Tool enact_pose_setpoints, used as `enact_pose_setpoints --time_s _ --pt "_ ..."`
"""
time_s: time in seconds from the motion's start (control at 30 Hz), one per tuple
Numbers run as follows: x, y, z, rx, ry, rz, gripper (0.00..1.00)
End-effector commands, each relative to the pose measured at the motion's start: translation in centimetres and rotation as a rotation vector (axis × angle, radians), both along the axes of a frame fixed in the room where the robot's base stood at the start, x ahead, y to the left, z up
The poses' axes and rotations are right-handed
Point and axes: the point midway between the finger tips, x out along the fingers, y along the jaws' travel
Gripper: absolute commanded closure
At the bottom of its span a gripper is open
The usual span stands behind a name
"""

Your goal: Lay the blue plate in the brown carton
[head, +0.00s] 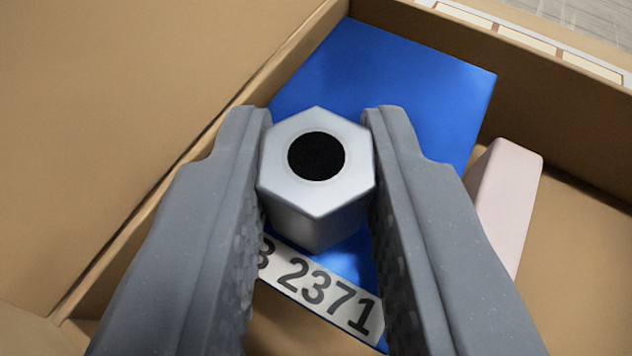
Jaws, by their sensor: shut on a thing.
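My gripper (317,165) is shut on a silver-grey hexagonal piece (315,205) with a round black hole in its top face. The blue plate (410,80) is right below this piece, within the walls of the brown carton (570,135). A white label with the black digits 2371 shows at the plate's near end. The jaws and the hexagonal piece hide the plate's middle. I cannot tell whether the piece is fixed to the plate, or whether the plate rests flat on the carton floor.
A pale pink block (510,190) stands in the carton to the right of the plate. The carton's left wall runs close along the plate's left edge. Bare carton floor shows at the lower right. A white strip with brown-edged panels lies beyond the far wall.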

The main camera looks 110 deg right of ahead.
Motion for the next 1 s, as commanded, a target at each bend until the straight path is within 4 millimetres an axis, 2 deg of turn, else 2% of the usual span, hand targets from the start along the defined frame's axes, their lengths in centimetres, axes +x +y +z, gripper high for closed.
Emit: enact_pose_setpoints --time_s 0.63,0.67,0.7,0.73,1.0 --pt "0.0 0.0 -1.2 -0.001 0.001 -0.001 1.00" --pt "0.0 0.0 -1.2 0.000 0.000 -0.001 0.70" --pt "0.0 0.0 -1.2 0.000 0.000 -0.001 0.59" --pt "0.0 0.0 -1.2 0.000 0.000 -0.001 0.57" --pt "0.0 0.0 -1.1 0.000 0.000 -0.001 0.57"
